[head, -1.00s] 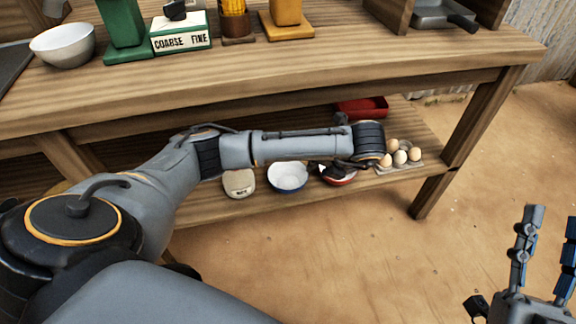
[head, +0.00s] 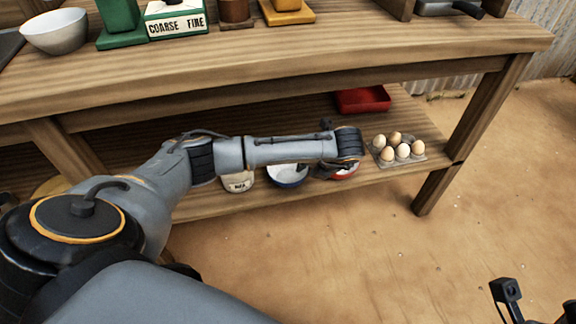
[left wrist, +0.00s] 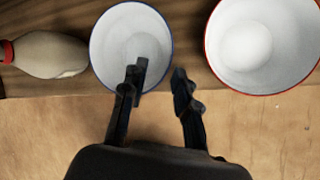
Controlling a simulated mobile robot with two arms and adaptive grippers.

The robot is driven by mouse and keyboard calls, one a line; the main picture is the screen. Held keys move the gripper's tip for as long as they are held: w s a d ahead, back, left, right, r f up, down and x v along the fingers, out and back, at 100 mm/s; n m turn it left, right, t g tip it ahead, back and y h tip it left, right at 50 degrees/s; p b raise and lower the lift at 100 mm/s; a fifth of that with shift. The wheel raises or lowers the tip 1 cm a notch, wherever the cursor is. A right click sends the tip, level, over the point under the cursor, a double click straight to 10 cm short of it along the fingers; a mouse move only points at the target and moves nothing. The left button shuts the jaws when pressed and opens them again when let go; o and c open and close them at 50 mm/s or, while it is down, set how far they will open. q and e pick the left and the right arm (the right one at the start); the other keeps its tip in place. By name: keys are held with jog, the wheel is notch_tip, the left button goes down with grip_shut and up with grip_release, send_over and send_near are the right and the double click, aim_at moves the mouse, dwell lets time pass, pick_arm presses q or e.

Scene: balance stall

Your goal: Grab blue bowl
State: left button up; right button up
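The blue bowl is white inside with a blue rim (head: 287,180) and sits on the lower shelf, partly covered by my left arm in the head view. In the left wrist view the bowl (left wrist: 122,40) is at upper left. My left gripper (left wrist: 159,80) is open and empty there; its left finger overlaps the bowl's near right rim and its right finger is beyond the bowl's right side. I cannot tell whether it touches. In the head view the left gripper (head: 318,170) is small and dark beside the bowl. My right gripper (head: 508,292) shows only partly at the bottom right.
A red-rimmed bowl (left wrist: 285,82) stands close on the right, a pale bottle-like container with a red cap (left wrist: 50,55) on the left. Eggs in a carton (head: 402,150) and a red tray (head: 362,100) share the shelf. The table top (head: 300,50) overhangs it.

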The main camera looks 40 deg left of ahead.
aim_at(306, 171)
pick_arm(q)
jog(key=x, duration=0.1)
jog(key=b+x, duration=0.1)
jog(key=x, duration=0.1)
jog(key=shift+w+d+f, duration=0.1)
jog(key=shift+d+f, duration=0.05)
jog(key=shift+d, duration=0.05)
jog(key=shift+w+a+f+b, duration=0.15)
jog(key=shift+a+f+b, duration=0.15)
jog(key=shift+f+b, duration=0.05)
grip_shut()
jog(key=shift+r, duration=0.15)
